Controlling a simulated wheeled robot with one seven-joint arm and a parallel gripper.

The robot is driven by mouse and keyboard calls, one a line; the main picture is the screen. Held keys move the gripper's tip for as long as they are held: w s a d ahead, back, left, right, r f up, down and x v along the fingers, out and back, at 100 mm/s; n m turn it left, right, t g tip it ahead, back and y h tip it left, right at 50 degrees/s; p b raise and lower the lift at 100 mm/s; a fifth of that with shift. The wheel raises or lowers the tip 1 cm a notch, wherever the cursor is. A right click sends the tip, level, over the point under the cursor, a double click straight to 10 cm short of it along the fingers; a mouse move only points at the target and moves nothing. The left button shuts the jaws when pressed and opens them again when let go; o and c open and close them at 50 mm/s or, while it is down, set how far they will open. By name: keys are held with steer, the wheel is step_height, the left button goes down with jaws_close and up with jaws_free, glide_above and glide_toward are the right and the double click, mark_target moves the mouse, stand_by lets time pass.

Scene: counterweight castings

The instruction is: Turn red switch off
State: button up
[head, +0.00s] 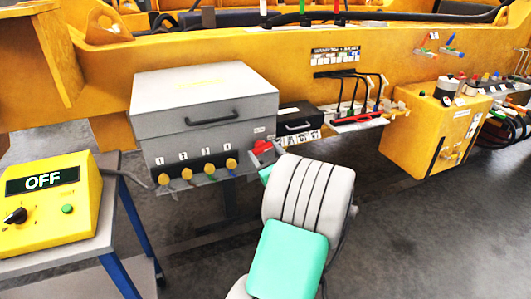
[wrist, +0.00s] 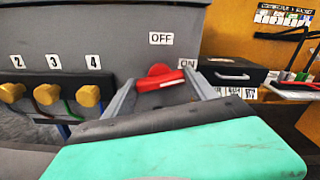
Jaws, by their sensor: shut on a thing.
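The red switch (wrist: 160,76) is on the front of a grey box (head: 205,105), at its right end. It also shows in the head view (head: 262,147), just above my arm. In the wrist view its handle lies nearly level, tilted slightly up to the right, with an OFF label (wrist: 161,38) above it and an ON label (wrist: 187,63) to its right. My gripper (wrist: 160,88) is shut on the red switch, one finger on each side of its handle. In the head view my arm hides most of the gripper.
Several numbered yellow knobs (head: 187,173) line the grey box's front, left of the switch. A small black case (head: 300,122) and a red-edged tray (head: 357,120) are to the right. A yellow control box (head: 50,205) showing OFF sits on a table at left.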

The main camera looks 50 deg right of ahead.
steer(key=n+b, duration=0.1)
steer(key=n, duration=0.3)
steer(key=shift+f+n+b, duration=0.1)
steer(key=shift+n+b, duration=0.2)
steer(key=shift+b, duration=0.05)
steer(key=n+b, duration=0.2)
steer(key=n, duration=0.1)
steer(key=shift+f+n, duration=0.1)
steer(key=shift+n, duration=0.3)
steer(key=shift+n+b, duration=2.7)
steer(key=shift+n, duration=0.6)
steer(key=o, duration=1.4)
steer(key=shift+c, duration=0.2)
steer(key=shift+s, duration=0.1)
